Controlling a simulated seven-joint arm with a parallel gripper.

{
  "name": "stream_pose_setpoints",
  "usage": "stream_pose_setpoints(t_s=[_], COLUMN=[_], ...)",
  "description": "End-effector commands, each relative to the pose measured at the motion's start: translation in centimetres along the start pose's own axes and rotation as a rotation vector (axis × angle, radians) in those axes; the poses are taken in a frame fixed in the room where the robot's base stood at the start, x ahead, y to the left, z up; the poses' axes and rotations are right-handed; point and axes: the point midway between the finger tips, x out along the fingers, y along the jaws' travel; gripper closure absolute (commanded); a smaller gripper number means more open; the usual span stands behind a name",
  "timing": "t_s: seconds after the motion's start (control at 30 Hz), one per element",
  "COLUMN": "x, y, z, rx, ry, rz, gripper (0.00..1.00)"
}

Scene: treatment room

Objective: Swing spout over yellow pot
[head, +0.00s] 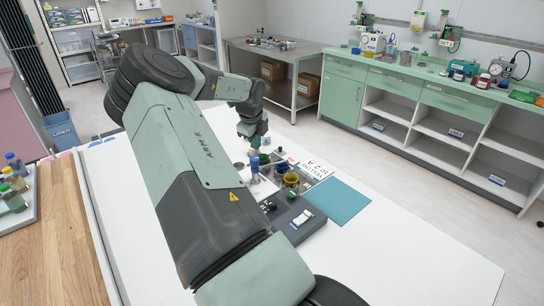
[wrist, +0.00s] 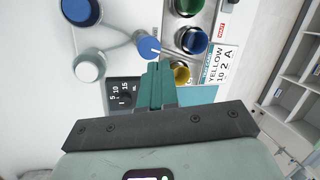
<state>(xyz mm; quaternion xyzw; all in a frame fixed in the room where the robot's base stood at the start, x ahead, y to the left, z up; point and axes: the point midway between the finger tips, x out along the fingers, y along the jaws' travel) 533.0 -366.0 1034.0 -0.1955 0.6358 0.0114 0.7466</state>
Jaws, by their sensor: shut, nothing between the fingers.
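The yellow pot (wrist: 181,73) is the nearest in a row beside the blue pot (wrist: 193,41) and the green pot (wrist: 187,6) in the wrist view. In the head view the yellow pot (head: 291,181) stands on the bench. The spout (wrist: 148,47) seems to be the pale arm with a blue round top. Its thin end points right, towards the gap between the blue and yellow pots; the exact tip is hard to tell. My gripper (wrist: 160,74) is shut and empty, close to the blue top and left of the yellow pot. Whether it touches is unclear. It also shows in the head view (head: 255,150).
A card reading "YELLOW 10 2 A" (wrist: 220,66) lies beside the pots. A dark unit with a dial (wrist: 124,92) is below the spout. A blue cap (wrist: 80,10) and a white knob (wrist: 88,66) stand left. A teal mat (head: 337,200) lies right; the white bench beyond is clear.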

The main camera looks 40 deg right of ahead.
Motion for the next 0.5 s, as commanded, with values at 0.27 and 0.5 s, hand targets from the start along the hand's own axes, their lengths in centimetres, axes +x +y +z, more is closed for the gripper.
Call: stream_pose_setpoints(t_s=[0.27,0.5], x=[1.3,1.8], y=[-2.2,-4.3], z=[-0.5,-0.9], rx=[-0.792,-1.482], ry=[-0.061,-0.126], rz=[0.023,-0.014], gripper=[1.0,1.0])
